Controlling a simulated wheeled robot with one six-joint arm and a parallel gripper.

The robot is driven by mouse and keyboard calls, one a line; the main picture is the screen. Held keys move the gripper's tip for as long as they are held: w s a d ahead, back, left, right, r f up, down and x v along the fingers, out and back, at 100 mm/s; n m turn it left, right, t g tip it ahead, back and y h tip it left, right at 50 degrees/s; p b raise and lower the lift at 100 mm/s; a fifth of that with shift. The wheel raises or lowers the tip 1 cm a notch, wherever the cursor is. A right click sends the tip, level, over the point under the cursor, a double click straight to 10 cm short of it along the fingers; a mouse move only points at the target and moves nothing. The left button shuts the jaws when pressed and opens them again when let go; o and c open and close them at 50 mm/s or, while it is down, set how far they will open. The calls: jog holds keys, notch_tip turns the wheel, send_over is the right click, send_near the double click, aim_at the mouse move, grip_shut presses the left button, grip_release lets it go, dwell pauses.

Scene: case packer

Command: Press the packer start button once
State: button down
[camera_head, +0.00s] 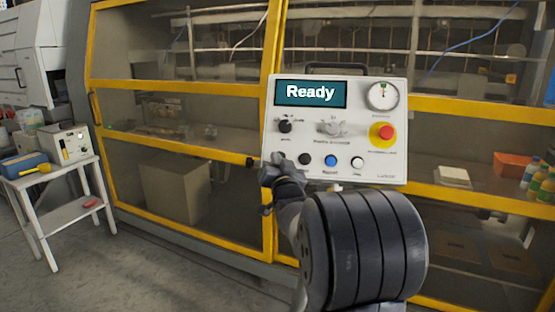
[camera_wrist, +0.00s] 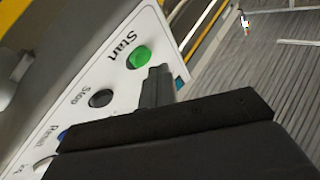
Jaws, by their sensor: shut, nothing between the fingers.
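The control panel (camera_head: 353,152) is a pale box fixed to the front of the packer. Its display (camera_head: 310,93) reads "Ready". In the wrist view the green start button (camera_wrist: 139,57) is labelled "Start" and sits at the end of the button row. My gripper (camera_wrist: 158,75) is shut and empty, its fingertips close beside the green button; I cannot tell whether they touch it.
A black stop button (camera_head: 305,159), a blue button (camera_head: 330,161) and a white button (camera_head: 357,163) continue the row. Above are a red emergency stop (camera_head: 383,132) on yellow, a black knob (camera_head: 285,127) and a gauge (camera_head: 383,96). A small table (camera_head: 68,207) stands at left.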

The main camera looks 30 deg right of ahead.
jog(key=shift+w+d+f+b, duration=0.2)
jog(key=shift+w+d+b, duration=0.1)
jog(key=shift+b, duration=0.2)
jog(key=shift+w+d+f+b, duration=0.1)
jog(key=shift+w+f+b, duration=0.1)
jog(key=shift+w+b, duration=0.1)
dwell(0.6)
jog(key=shift+s, duration=0.15)
jog(key=shift+s+a+r+b, duration=0.3)
jog(key=shift+s+a+r, duration=0.1)
jog(key=shift+s, duration=0.05)
dwell(0.4)
jog(key=s+a, duration=0.1)
jog(key=s+r, duration=0.1)
jog(key=s+a+r+b, duration=0.1)
jog(key=shift+s+a+r, duration=0.25)
jog(key=shift+a, duration=0.05)
jog(key=shift+w+d, duration=0.1)
dwell(0.6)
